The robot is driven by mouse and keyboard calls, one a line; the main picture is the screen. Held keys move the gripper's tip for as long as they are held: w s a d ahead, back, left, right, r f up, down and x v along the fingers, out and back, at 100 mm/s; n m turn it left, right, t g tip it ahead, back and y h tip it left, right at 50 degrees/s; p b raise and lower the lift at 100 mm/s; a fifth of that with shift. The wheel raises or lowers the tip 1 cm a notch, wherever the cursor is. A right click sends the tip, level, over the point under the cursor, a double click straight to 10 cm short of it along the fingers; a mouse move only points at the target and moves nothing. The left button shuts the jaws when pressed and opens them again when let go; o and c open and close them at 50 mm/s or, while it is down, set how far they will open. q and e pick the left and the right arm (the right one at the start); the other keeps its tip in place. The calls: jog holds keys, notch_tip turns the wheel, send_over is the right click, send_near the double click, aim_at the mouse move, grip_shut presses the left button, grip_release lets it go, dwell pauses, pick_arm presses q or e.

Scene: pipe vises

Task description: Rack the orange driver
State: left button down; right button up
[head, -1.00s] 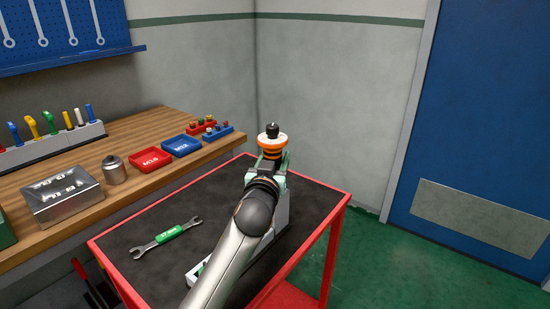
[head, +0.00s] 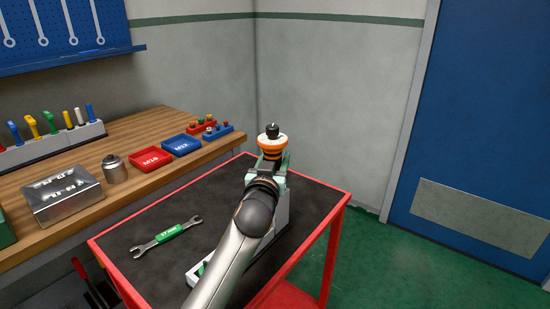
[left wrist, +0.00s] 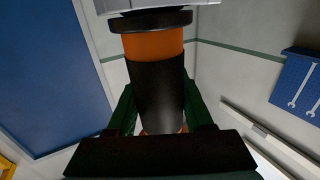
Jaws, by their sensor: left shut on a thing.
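My left gripper (head: 267,166) is over the far part of the red cart and shut on an upright orange-and-black piece (head: 271,152), which I take for the orange driver. A pale disc and a black knob show at its top. In the left wrist view the black body and orange band (left wrist: 152,43) stand between the green fingers of the gripper (left wrist: 158,118). The piece's lower end is hidden. On the wooden bench at left, a pale rack (head: 50,148) holds several upright drivers with blue, yellow, green and white handles. My right gripper is not in view.
A grey-white block (head: 281,212) stands on the cart, partly behind my arm. A green-labelled wrench (head: 167,235) lies on the cart's dark top. The bench holds a metal box (head: 62,195), a canister (head: 114,170), a red tray (head: 150,159) and a blue tray (head: 181,145).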

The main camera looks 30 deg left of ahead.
pick_arm(q)
jog(key=shift+f, duration=0.15)
jog(key=shift+c, duration=1.1)
grip_release()
jog(key=shift+f, duration=0.15)
jog(key=v, duration=1.2)
jog(key=shift+s, duration=0.2)
jog(key=shift+s+d, duration=0.1)
jog(key=shift+d, duration=0.05)
